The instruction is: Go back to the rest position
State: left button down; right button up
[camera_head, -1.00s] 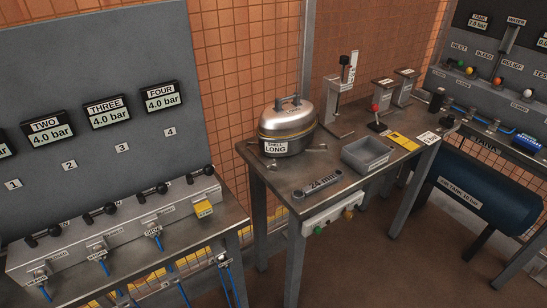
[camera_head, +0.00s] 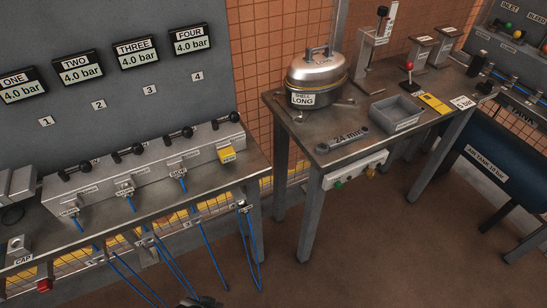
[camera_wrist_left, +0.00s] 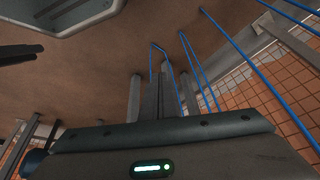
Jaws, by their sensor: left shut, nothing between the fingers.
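My left gripper (camera_wrist_left: 160,82) shows in the left wrist view with its two dark fingers together, shut and empty. They point away over the brown floor, with blue hoses (camera_wrist_left: 196,75) beyond and to the right; no contact with them shows. In the head view a small dark part of my own body shows at the bottom edge, but I cannot tell which part. My right gripper is in neither view.
A bench with a grey valve manifold (camera_head: 150,168) stands at left, blue hoses (camera_head: 210,250) hanging from it. A second bench (camera_head: 318,151) holds a metal pot (camera_head: 318,75) and a grey tray (camera_head: 397,114). A blue tank (camera_head: 490,160) is at right. The floor (camera_head: 390,255) in front is clear.

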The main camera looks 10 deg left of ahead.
pick_arm(q)
jog(key=s+d+f, duration=0.1)
jog(key=s+f, duration=0.2)
jog(key=f, duration=0.8)
jog(key=s+d+f+t, duration=0.1)
jog(key=s+f, duration=0.2)
jog(key=f, duration=0.7)
jog(key=shift+s+f+h, duration=0.25)
jog(key=shift+f+h, duration=0.1)
jog(key=shift+h, duration=0.05)
